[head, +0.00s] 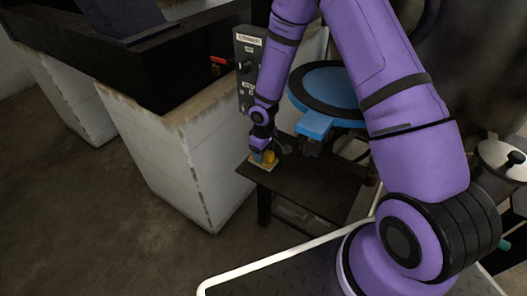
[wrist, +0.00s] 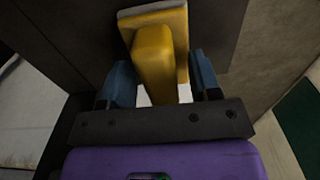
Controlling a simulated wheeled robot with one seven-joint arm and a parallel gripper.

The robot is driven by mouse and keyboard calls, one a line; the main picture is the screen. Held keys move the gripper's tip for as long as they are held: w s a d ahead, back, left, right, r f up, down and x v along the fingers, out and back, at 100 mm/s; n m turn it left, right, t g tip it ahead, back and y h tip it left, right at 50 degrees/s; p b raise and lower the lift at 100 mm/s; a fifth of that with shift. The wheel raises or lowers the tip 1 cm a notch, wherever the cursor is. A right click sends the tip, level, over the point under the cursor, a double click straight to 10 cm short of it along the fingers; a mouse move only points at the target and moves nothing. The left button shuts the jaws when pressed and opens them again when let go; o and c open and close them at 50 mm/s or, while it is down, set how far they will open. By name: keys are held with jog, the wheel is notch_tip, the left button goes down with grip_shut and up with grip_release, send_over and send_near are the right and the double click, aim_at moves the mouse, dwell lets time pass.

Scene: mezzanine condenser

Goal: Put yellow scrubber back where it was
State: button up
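The yellow scrubber (head: 269,157) is at the left corner of the dark low table, with a pale flat part at its base (head: 262,166). In the wrist view the scrubber (wrist: 155,55) shows a yellow block handle reaching between my fingers, with a pale face at its far end. My gripper (head: 261,148) is right at the scrubber. In the wrist view the two blue fingers of my gripper (wrist: 162,88) stand on either side of the handle, with small light gaps beside it, so they look open around it. Contact at the fingertips cannot be made out.
The dark table (head: 310,183) is mostly bare to the right of the scrubber. A blue round seat-like disc (head: 325,88) is behind it. A grey control box (head: 247,70) and a worn white block (head: 170,150) stand to the left. A lidded metal pot (head: 503,160) is at right.

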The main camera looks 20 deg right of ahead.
jog(key=shift+r, duration=0.1)
notch_tip(320, 180, up, 11)
jog(key=shift+s, duration=0.25)
dwell(0.5)
dwell(0.3)
